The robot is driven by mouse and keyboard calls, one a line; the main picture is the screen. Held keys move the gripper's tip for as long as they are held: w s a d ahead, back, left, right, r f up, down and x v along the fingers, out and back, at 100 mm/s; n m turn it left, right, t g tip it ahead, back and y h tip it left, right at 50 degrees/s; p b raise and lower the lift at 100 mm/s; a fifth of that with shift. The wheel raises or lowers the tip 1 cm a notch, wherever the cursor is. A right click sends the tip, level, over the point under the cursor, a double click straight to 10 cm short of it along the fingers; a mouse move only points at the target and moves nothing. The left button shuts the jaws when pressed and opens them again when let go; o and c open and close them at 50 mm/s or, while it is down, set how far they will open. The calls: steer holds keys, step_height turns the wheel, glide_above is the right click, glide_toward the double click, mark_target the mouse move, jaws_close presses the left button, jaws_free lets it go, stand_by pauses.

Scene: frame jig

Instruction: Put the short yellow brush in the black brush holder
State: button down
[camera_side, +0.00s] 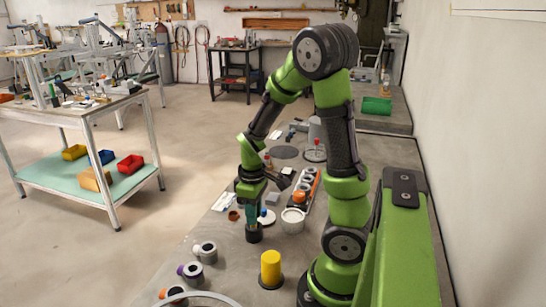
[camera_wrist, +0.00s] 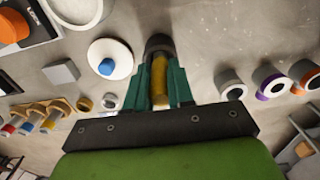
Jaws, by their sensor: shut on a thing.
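My gripper (camera_side: 251,217) points straight down in the side view, low over the bench. In the wrist view its teal fingers (camera_wrist: 159,90) are shut on the short yellow brush (camera_wrist: 159,76), which shows as a yellow cylinder between them. The black brush holder (camera_side: 254,235) stands on the bench directly under the fingertips. In the wrist view the holder's dark rim (camera_wrist: 159,42) shows at the far end of the brush. The fingers hide the brush in the side view. I cannot tell whether its lower end is inside the holder or just above it.
A larger yellow cylinder (camera_side: 270,266) stands on a dark disc nearer the camera. Grey ringed cylinders (camera_side: 205,251) lie to the left front. A white bowl (camera_side: 292,221), a white disc with a blue knob (camera_wrist: 110,58) and a grey block (camera_wrist: 61,72) are close by.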

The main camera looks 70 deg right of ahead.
stand_by(0.3)
steer(key=c, duration=0.7)
jaws_free()
steer(key=shift+c, duration=0.2)
steer(key=shift+r, duration=0.75)
steer(key=shift+r, duration=3.5)
